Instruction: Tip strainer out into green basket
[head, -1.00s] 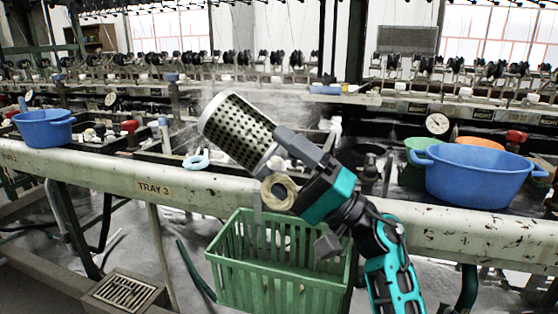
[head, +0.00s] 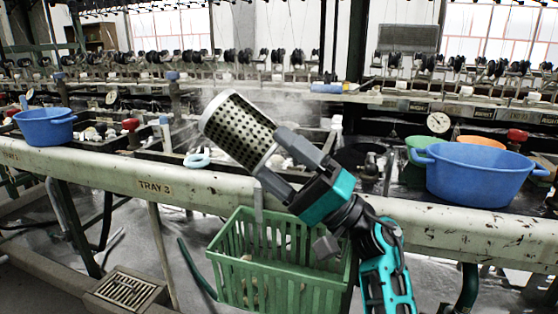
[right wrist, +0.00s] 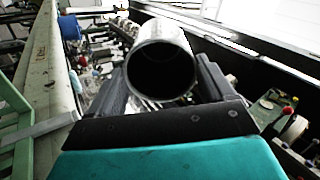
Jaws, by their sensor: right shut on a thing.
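The strainer (head: 238,130) is a pale cylinder full of dark holes, tilted above the bench rail. My right gripper (head: 277,168) is shut on its lower right end. In the right wrist view the strainer (right wrist: 160,65) sits between the two fingers (right wrist: 162,88), with a dark round end facing the camera. The green basket (head: 282,285) hangs on the front of the rail, below the gripper. Pale bits show through its slats, but their shape is unclear. Whether anything is left inside the strainer is hidden. My left gripper is out of view.
A blue tub (head: 478,175) stands at the right, before a green bowl (head: 420,150) and an orange bowl (head: 480,141). Another blue tub (head: 45,127) stands at the left. The long rail (head: 120,182) runs across the front. A pale blue ring (head: 197,160) lies behind it.

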